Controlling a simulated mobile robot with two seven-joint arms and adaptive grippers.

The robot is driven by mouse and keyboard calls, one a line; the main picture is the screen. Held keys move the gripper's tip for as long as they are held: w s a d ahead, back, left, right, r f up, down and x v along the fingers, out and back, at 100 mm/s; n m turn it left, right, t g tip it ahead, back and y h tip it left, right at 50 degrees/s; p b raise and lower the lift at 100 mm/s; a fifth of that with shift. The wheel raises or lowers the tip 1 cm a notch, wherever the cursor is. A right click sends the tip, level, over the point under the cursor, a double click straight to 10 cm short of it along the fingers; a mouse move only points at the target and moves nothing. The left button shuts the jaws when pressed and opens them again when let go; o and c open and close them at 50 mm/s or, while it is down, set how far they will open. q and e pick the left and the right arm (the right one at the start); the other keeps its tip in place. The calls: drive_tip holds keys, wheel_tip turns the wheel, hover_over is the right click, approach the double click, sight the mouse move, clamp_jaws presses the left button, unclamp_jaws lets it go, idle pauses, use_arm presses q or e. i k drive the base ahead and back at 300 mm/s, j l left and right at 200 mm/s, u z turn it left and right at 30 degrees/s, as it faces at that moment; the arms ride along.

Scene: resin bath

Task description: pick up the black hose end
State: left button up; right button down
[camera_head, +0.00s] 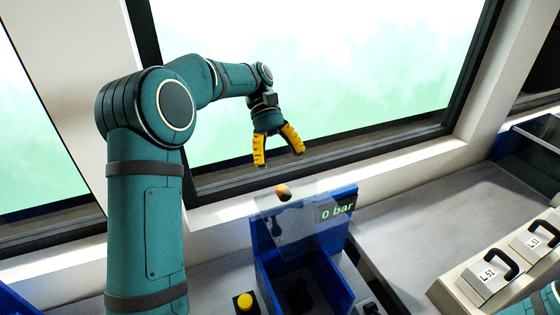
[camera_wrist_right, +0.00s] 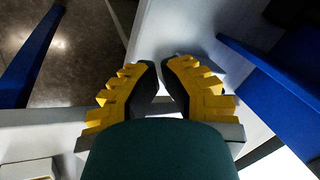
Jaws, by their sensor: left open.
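My left gripper (camera_head: 279,158) is open and empty, with yellow fingers pointing down in front of the window, above and behind a blue box (camera_head: 341,262). I cannot clearly make out the black hose end. A dark shape (camera_head: 300,296) low inside the blue box and a black piece (camera_head: 371,309) at its right front are too small to identify. My right gripper (camera_wrist_right: 160,66) shows in the right wrist view with its yellow fingertips close together and a narrow gap between them. Nothing is visible between them.
A clear panel (camera_head: 300,238) stands on the blue box by an orange knob (camera_head: 283,192) and a "0 bar" display (camera_head: 337,210). A yellow button (camera_head: 245,302) is left of it. Cases with black handles (camera_head: 489,275) stand right. The grey bench (camera_head: 430,220) between is clear.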

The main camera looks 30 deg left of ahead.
sight(301, 284)
drive_tip(key=k, duration=1.5)
